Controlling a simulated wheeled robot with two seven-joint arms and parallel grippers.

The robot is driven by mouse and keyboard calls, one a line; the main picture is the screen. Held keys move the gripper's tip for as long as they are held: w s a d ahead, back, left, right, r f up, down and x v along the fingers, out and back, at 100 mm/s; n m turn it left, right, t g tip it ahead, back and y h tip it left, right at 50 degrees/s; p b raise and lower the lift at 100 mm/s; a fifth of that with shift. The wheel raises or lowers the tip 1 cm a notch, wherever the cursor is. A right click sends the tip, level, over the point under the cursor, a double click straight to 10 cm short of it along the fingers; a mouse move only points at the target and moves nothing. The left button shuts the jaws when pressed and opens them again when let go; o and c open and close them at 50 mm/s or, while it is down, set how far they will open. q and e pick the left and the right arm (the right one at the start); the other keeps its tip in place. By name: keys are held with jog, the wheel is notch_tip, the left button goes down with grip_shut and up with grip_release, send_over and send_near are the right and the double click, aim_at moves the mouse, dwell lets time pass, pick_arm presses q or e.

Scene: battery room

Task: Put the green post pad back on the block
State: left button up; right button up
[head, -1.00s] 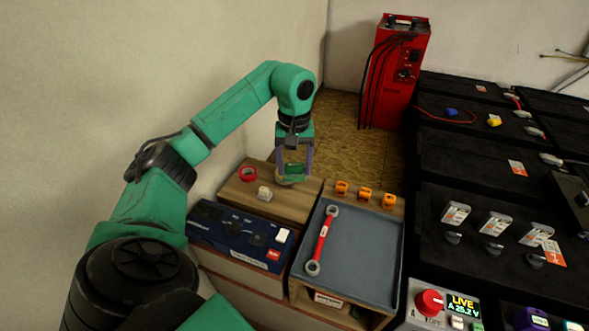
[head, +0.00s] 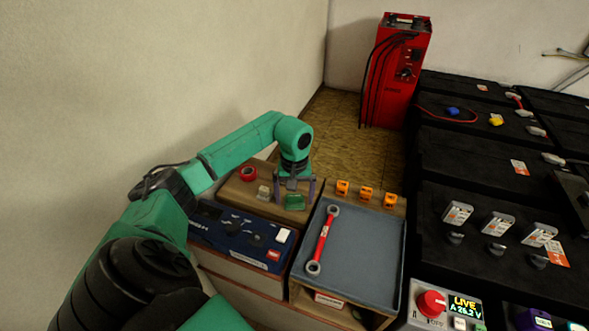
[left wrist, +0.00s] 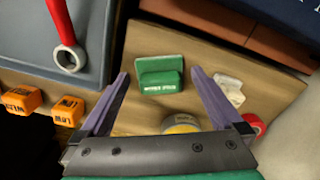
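The green post pad (head: 295,201) rests on the wooden block (head: 238,194), near its front right. In the left wrist view the pad (left wrist: 161,76) shows a stepped shape with pale lettering on its lower part. My left gripper (head: 295,196) points down over the pad. Its two purple fingers stand apart on either side of it, with gaps visible in the left wrist view (left wrist: 158,74). The gripper looks open. Whether the fingertips reach down beside the pad is hard to tell. My right gripper is not in view.
A yellow roll (left wrist: 181,124), a white piece (head: 264,193) and red tape (head: 248,173) share the wood. A blue box (head: 235,234) stands in front. To the right are a grey tray (head: 362,245) with a red wrench (head: 322,240) and several orange caps (head: 366,194).

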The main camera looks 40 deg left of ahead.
aim_at(295, 196)
pick_arm(q)
notch_tip(295, 196, up, 12)
jog(key=shift+r+p, duration=0.15)
jog(key=shift+p, duration=0.2)
dwell(0.5)
